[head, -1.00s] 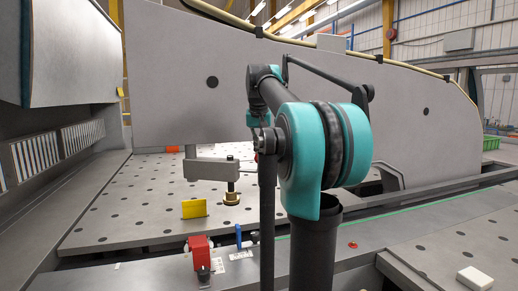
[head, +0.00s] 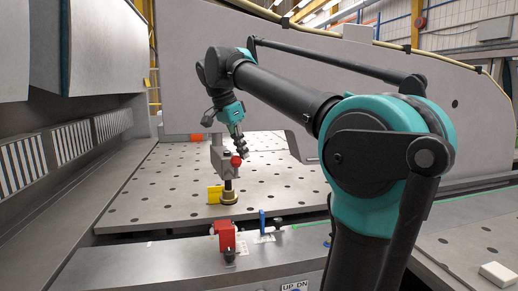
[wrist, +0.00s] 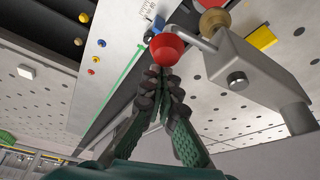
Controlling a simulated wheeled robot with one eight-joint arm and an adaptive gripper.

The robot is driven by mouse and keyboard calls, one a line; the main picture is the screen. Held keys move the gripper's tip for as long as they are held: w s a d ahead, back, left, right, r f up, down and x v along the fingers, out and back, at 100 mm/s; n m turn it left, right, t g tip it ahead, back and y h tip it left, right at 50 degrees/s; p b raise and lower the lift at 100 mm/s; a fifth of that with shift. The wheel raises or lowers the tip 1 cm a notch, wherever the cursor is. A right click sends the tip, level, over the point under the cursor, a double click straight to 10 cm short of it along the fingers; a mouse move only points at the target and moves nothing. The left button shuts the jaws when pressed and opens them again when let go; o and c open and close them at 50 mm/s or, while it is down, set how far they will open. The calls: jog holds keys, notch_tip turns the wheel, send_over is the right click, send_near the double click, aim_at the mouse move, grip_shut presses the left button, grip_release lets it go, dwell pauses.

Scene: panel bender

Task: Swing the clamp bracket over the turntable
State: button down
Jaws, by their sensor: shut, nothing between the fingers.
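I cannot make out a turntable apart from the perforated table (head: 180,175).
A yellow block (head: 214,194) stands beside the foot. A red block (head: 225,236) and a blue lever (head: 262,220) are on the front rail. A large grey side plate (head: 300,80) rises behind the table.

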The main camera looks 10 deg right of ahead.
jog(key=shift+s+a, duration=0.2)
jog(key=shift+a, duration=1.05)
jog(key=shift+s+a, duration=0.15)
jog(key=shift+a, duration=1.1)
jog(key=shift+a, duration=0.1)
